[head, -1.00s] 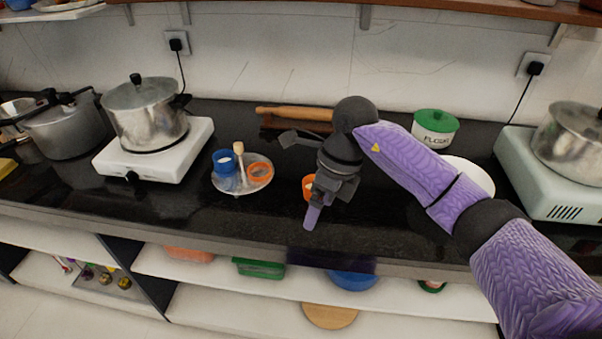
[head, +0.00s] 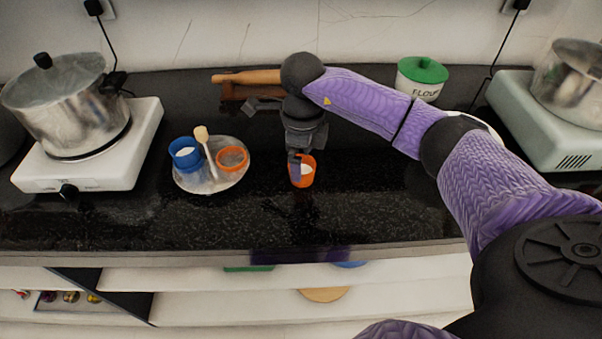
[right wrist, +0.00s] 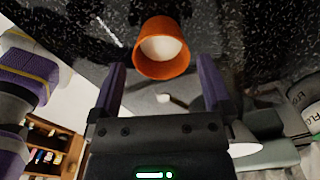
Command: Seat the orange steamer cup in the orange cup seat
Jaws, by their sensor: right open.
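The orange steamer cup (head: 308,174) stands on the dark counter with white contents inside. My right gripper (head: 297,168) is at the cup and partly covers its left side. In the right wrist view the cup (right wrist: 150,66) appears just beyond the tips of the open gripper (right wrist: 161,80), roughly centred between the two fingers. The fingers do not visibly touch it. The orange cup seat (head: 232,152) is a ring on the metal plate (head: 211,187), left of the gripper. My left gripper is not in view.
A blue cup (head: 184,153) and a wooden-headed stick (head: 202,134) are on the plate beside the ring. A rolling pin (head: 247,78) lies behind. A flour pot (head: 422,79) stands back right, and a stove with a pot (head: 68,110) at left. The front counter is clear.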

